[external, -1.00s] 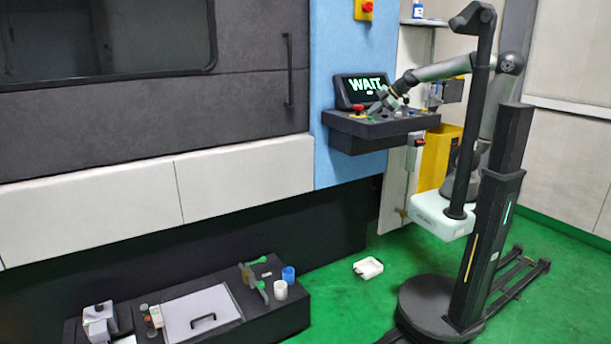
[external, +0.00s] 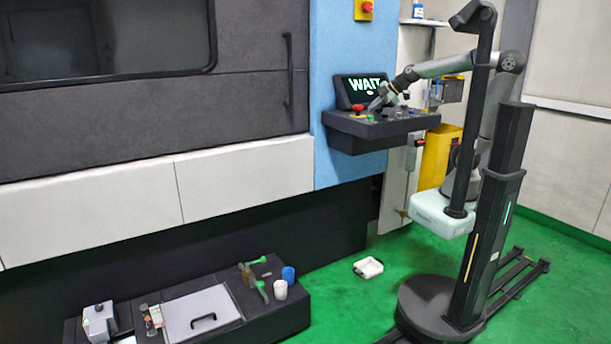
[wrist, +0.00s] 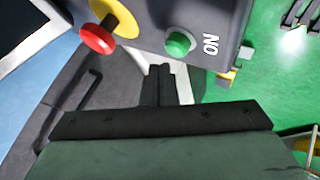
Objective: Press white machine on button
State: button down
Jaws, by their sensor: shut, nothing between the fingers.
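The green button (wrist: 180,43) with "ON" lettering beside it sits on the grey control panel (wrist: 150,38) in the wrist view. My gripper (wrist: 160,72) is shut and empty, its fingertips just below the green button in the picture. A small gap shows between them, and I cannot tell the depth. In the external view my gripper (external: 375,103) is over the control panel (external: 365,128) on the machine's blue column. The green button is small there (external: 370,117), close to the fingertips.
A red mushroom button (wrist: 97,39) on a yellow base stands left of the green one; it also shows in the external view (external: 358,107). A screen (external: 358,91) reading "WAIT" stands behind the panel. A white tray (external: 368,268) lies on the green floor.

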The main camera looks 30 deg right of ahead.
jog(key=shift+r+p, duration=1.15)
jog(key=shift+r, duration=1.35)
jog(key=shift+f, duration=0.15)
